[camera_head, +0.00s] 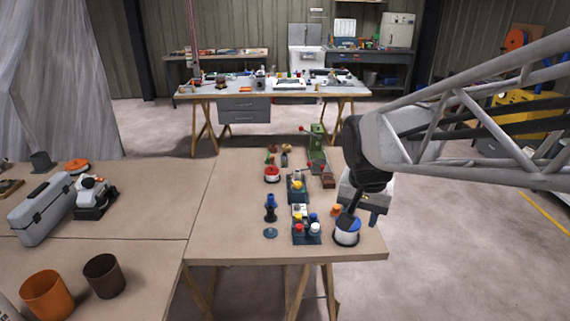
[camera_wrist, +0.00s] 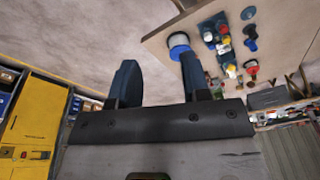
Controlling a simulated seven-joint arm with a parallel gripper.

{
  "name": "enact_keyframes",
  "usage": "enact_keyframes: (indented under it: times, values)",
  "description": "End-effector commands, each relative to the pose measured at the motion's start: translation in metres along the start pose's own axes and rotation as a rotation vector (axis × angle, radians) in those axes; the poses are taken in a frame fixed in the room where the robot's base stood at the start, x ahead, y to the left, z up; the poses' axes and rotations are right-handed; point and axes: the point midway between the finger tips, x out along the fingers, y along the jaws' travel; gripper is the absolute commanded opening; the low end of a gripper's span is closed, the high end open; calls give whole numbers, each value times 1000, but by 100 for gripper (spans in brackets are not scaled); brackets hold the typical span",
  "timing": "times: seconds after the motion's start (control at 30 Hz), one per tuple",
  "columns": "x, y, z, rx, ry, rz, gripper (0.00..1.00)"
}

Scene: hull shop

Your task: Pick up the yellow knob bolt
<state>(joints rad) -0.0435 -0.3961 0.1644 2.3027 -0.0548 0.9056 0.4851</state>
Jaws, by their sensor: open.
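The yellow knob bolt (camera_head: 297,185) appears as a small yellow top on a dark blue-grey block (camera_head: 298,196) near the middle of the right-hand workbench. The wrist view shows a small yellow top (camera_wrist: 231,70) to the right of my fingers. My gripper (camera_head: 361,219) hangs at the bench's right edge, to the right of and nearer than the bolt. Its two blue fingers (camera_wrist: 158,82) are apart with nothing between them. One finger overlaps the white-and-blue round container (camera_head: 346,237) in the head view; I cannot tell whether they touch.
A holder (camera_head: 306,239) with red, white and blue knobs stands in front of the block. A blue upright piece (camera_head: 270,205) stands to its left. A green press (camera_head: 317,146) and a red-topped round item (camera_head: 272,174) are behind.

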Motion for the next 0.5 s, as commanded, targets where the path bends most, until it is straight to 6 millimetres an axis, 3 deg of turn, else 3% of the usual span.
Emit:
enact_keyframes:
  times: [0.5]
  values:
    - [59, -75, -101, 331, -33, 53, 43]
